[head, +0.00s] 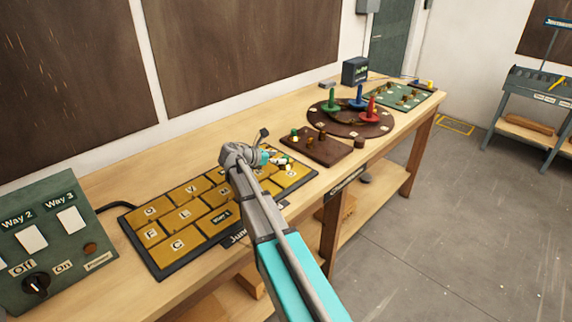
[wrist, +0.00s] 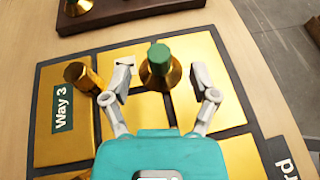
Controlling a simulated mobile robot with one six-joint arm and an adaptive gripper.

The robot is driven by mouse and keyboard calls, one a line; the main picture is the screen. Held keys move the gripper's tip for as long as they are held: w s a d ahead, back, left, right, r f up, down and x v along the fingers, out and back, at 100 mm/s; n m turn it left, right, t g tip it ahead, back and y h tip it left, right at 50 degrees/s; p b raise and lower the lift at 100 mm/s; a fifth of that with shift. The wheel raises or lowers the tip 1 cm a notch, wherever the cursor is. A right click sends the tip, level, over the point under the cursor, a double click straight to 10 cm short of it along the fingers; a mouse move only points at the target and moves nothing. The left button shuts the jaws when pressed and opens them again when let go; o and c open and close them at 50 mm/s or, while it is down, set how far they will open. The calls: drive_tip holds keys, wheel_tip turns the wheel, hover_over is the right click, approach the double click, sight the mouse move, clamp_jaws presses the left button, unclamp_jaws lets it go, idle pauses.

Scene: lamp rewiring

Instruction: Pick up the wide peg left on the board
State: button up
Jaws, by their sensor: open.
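The board (wrist: 235,112) has brass tiles on a dark base; it also shows in the head view (head: 160,262). In the wrist view, a peg with a green top and a flared brass foot (wrist: 160,66) stands on it. A plain brass peg (wrist: 82,77) is on the tile marked Way 3, to the left. I cannot tell for sure which is the wide one. My gripper (wrist: 163,88) is open, with one finger on each side of the green-topped peg and gaps showing on both sides. In the head view my gripper (head: 272,158) is over the board's far right part and hides some of it.
A brown block with pegs (head: 318,150) lies just beyond the board. Past it are a round dark plate (head: 318,123) with green, blue and red cones, and a green board (head: 408,97). A green switch panel (head: 50,240) stands at the left. The bench's front edge is close.

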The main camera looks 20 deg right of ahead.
sight(285, 156)
drive_tip(key=shift+b+x, duration=0.65)
drive_tip(key=shift+x, duration=1.4)
drive_tip(key=shift+w+f, duration=0.1)
clamp_jaws()
